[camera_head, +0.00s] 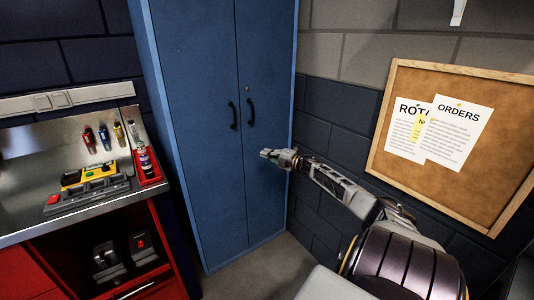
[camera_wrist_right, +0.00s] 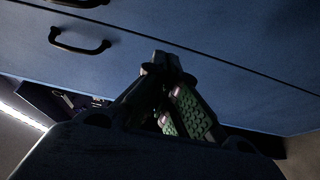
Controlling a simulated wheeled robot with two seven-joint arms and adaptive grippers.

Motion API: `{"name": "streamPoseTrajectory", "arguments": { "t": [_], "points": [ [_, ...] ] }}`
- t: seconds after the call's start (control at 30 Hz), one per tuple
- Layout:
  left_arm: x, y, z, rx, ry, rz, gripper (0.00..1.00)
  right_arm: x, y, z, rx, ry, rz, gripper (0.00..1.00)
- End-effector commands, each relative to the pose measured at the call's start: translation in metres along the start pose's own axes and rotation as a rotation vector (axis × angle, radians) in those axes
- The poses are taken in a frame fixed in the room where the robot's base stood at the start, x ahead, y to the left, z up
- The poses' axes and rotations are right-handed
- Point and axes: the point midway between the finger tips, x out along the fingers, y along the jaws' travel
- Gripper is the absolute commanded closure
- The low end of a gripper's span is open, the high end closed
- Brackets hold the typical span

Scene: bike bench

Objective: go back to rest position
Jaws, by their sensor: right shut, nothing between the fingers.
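My right gripper (camera_head: 268,154) is stretched out in front of the tall blue cabinet (camera_head: 200,120), below and to the right of its black door handles (camera_head: 242,113). In the right wrist view my right gripper (camera_wrist_right: 172,58) has its fingertips together with nothing between them, and a black handle (camera_wrist_right: 80,40) of the cabinet shows to the left. Both cabinet doors look closed. I cannot tell from these views how far the fingertips are from the door. My left gripper is in neither view.
A steel workbench (camera_head: 22,165) with hand tools and a red holder (camera_head: 148,172) stands at the left, above an open red compartment (camera_head: 170,283). A cork board (camera_head: 440,185) with papers hangs on the right wall. Bare floor (camera_head: 262,270) shows before the cabinet.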

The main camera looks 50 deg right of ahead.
Motion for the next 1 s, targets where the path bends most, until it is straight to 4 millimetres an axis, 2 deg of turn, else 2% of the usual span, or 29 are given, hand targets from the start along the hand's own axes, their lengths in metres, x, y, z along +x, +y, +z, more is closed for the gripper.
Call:
{"name": "streamPoseTrajectory", "arguments": {
  "t": [0.37, 0.47, 0.53, 0.67, 0.83, 1.0],
  "points": [
    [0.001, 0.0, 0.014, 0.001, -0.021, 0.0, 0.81, 0.0, -0.002, 0.0, 0.003, -0.003, -0.002, 1.0],
    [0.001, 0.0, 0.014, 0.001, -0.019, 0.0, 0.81, -0.002, -0.011, 0.001, 0.021, -0.015, -0.01, 1.0],
    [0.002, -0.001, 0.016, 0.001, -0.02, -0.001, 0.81, -0.004, -0.024, 0.001, 0.045, -0.031, -0.021, 1.0],
    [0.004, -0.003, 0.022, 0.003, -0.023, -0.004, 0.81, -0.013, -0.062, 0.002, 0.118, -0.083, -0.053, 1.0],
    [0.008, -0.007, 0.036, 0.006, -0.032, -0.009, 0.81, -0.032, -0.133, -0.003, 0.246, -0.178, -0.12, 1.0],
    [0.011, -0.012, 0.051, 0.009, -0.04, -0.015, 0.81, -0.058, -0.206, -0.017, 0.371, -0.278, -0.196, 1.0]
  ]
}}
